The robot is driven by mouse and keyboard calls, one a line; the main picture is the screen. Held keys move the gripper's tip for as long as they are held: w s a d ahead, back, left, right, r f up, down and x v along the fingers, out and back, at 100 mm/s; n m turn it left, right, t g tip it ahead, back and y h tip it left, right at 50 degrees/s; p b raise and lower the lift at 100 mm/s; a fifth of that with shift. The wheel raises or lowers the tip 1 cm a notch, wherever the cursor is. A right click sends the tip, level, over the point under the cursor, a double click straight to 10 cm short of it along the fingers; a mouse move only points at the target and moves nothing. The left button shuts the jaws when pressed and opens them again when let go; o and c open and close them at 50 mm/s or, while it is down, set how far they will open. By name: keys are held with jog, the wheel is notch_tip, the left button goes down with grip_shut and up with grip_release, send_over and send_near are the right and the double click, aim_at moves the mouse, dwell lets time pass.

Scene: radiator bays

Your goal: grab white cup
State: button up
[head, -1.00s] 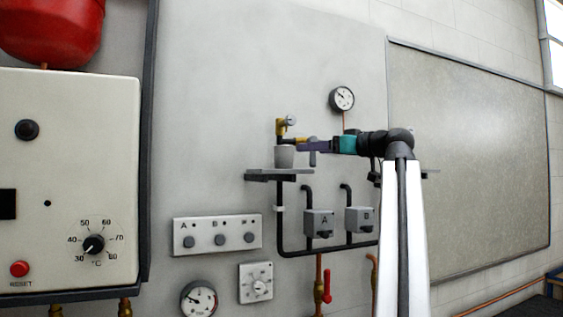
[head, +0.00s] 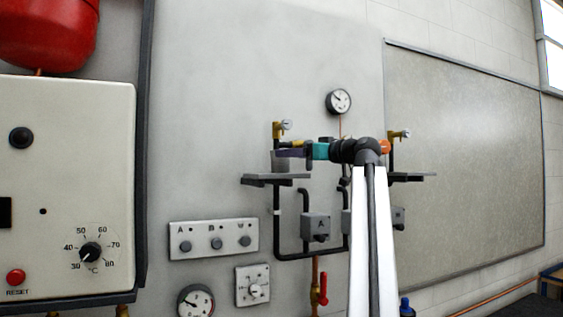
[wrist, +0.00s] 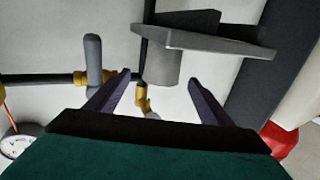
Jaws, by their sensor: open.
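The cup (head: 278,164), pale grey-white, stands upright on a small dark wall shelf (head: 262,179) under a brass tap (head: 279,129). My gripper (head: 288,153) has come in from the right, and its fingers overlap the cup's upper part in the head view. In the wrist view, which is upside down, the cup (wrist: 160,68) lies between the two open fingertips (wrist: 160,76), with a gap on each side. I cannot tell how far the fingers reach past it. The gripper holds nothing.
Brass tap fittings (wrist: 143,100) and a dark pipe (wrist: 45,78) are close to the fingers. A second shelf (head: 412,177) with its own tap (head: 395,138) is to the right. A pressure gauge (head: 339,101) hangs above the arm. The boiler panel (head: 65,180) is at far left.

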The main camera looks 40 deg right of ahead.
aim_at(284, 171)
jog(key=shift+w, duration=0.55)
jog(key=shift+w, duration=0.1)
jog(key=shift+w+a+r+p, duration=0.1)
jog(key=shift+w+r+p, duration=0.15)
jog(key=shift+w+p, duration=0.3)
jog(key=shift+w+a+r+p, duration=0.1)
jog(key=shift+w+p, duration=0.75)
jog(key=shift+w, duration=1.15)
jog(key=c, duration=1.2)
